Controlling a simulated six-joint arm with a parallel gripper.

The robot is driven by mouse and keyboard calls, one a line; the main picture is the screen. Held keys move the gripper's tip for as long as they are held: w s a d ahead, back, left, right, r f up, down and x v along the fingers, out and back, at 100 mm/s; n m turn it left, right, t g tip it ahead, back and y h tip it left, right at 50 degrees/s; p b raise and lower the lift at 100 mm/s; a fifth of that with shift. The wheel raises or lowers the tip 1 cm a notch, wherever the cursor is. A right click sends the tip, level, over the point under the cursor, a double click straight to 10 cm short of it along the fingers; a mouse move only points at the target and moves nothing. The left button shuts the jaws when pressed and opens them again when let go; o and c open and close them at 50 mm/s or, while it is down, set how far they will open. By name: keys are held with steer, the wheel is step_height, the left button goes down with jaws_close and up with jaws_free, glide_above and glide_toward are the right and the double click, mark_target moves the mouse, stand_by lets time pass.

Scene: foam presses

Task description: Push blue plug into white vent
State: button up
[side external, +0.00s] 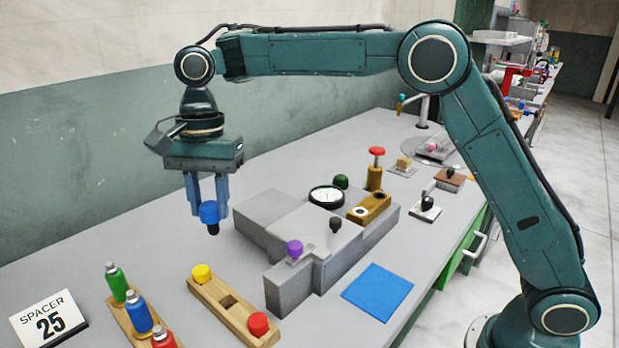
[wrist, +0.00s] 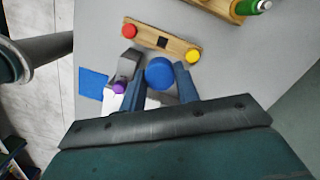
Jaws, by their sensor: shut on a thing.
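A blue plug (side external: 209,211) with a round blue cap and a dark lower end hangs upright between the fingers of my gripper (side external: 209,208), which is shut on it. The plug is in the air above the grey table, left of the grey press block. In the wrist view its round cap (wrist: 159,72) shows between the fingers (wrist: 160,76). A small white ring (side external: 359,212), which looks like the white vent, sits on the front end of a brown block (side external: 376,205) on the far side of the press, well right of my gripper. I cannot see into it clearly.
The grey press block (side external: 285,283) carries a purple knob (side external: 294,248), a dark knob and a dial (side external: 326,196). A wooden rack (side external: 236,314) holds yellow and red plugs with an empty square hole between. Bottles stand at front left. A blue mat (side external: 377,292) lies right.

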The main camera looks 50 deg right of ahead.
steer(key=shift+w+d, duration=0.1)
steer(key=shift+d, duration=0.4)
steer(key=w+d+m, duration=0.1)
steer(key=d+m, duration=0.1)
steer(key=d, duration=0.8)
steer(key=m, duration=0.4)
glide_above(370, 209)
steer(key=w+a, duration=0.1)
steer(key=a, duration=0.1)
step_height(370, 209, down, 4)
steer(key=shift+w+a+f+t, duration=0.1)
steer(key=shift+a+t, duration=0.05)
steer(key=shift+t, duration=0.25)
steer(key=shift+f, duration=0.15)
steer(key=shift+f, duration=2.75)
steer(key=shift+f, duration=1.9)
